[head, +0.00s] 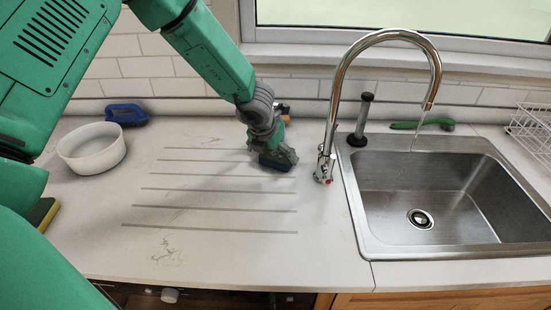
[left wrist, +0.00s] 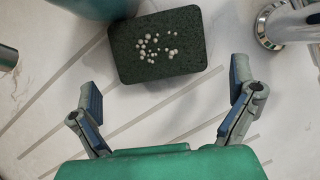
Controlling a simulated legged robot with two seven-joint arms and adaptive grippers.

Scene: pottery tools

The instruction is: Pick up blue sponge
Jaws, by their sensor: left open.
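A dark, speckled rectangular sponge (left wrist: 152,62) with a cluster of white bubbles on top lies on the counter in the left wrist view. It looks dark green to black there rather than clearly blue. My left gripper (left wrist: 166,87) is open, its blue-padded fingers spread apart, with the sponge just beyond and between them, not held. In the head view my left gripper (head: 275,160) is low over the grooved counter, left of the faucet; it hides most or all of the sponge there. My right gripper is not in view.
The chrome faucet (head: 325,165) stands close to the right of my left gripper, beside the steel sink (head: 400,240). A white bowl (head: 92,160) and a blue brush-like item (head: 127,114) are at left. A yellow-and-dark sponge (head: 48,215) is partly hidden. The front grooved counter is clear.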

